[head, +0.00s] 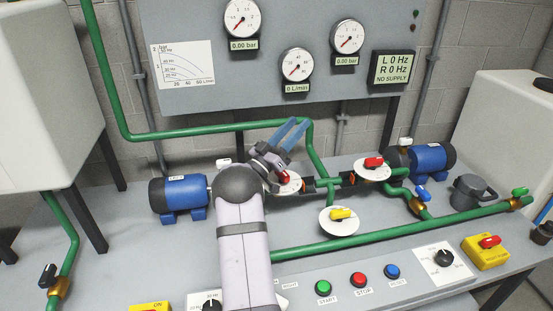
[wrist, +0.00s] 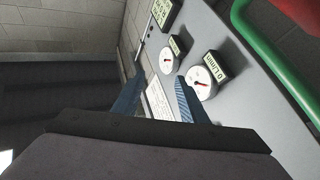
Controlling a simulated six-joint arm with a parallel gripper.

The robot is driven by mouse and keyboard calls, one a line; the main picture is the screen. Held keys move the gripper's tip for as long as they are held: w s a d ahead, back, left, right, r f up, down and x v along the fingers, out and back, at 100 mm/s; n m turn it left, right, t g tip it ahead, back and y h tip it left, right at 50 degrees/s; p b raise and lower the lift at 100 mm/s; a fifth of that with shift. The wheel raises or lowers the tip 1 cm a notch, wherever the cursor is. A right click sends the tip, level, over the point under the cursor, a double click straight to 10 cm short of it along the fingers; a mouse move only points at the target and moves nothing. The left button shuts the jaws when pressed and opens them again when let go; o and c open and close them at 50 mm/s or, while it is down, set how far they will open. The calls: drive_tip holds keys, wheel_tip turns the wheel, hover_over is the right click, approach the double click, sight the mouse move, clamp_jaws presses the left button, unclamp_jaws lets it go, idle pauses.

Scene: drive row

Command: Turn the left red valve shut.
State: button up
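The left red valve (head: 284,177) sits on a white round dial (head: 292,187) on the green pipework. My wrist partly covers this valve, and its handle angle is hard to tell. My gripper (head: 297,124) is above and behind the valve, pointing up toward the gauge panel. Its two blue fingers are apart, with nothing between them, as the wrist view (wrist: 157,97) also shows. I cannot see it touching the valve. A red shape (wrist: 303,14) at the wrist view's top right corner is cut off, so I cannot tell what it is.
A second red valve (head: 373,162) is to the right, and a yellow valve (head: 341,213) in front. Blue pumps (head: 184,192) (head: 428,158) flank the pipes. A green pipe (head: 220,129) runs behind my gripper, below the gauge panel (head: 215,25).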

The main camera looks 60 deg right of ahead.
sight(287, 180)
drive_tip(key=a+f+n+t+y, duration=0.2)
drive_tip(key=f+n+t+y, duration=0.1)
drive_tip(key=f+t+y, duration=0.1)
drive_tip(key=s+a+f+n+t+y+b, duration=0.1)
drive_tip(key=f+n+t+y, duration=0.3)
drive_tip(key=t, duration=0.5)
drive_tip(key=s+a+f+n+t+y+b, duration=0.1)
drive_tip(key=a+f+n+t+y, duration=0.2)
drive_tip(key=a+f+t+y, duration=0.1)
wheel_tip(287, 180, down, 3)
drive_tip(key=shift+s+a+r+n+t+y, duration=0.15)
drive_tip(key=shift+t+y, duration=0.25)
drive_tip(key=shift+t, duration=0.4)
drive_tip(key=shift+d+f+n+t+y, duration=0.1)
drive_tip(key=shift+n+t+y, duration=0.25)
drive_tip(key=shift+t, duration=0.45)
drive_tip(key=shift+w+r, duration=0.2)
drive_tip(key=shift+w, duration=0.2)
drive_tip(key=shift+p+x, duration=0.7)
drive_tip(key=shift+x, duration=2.7)
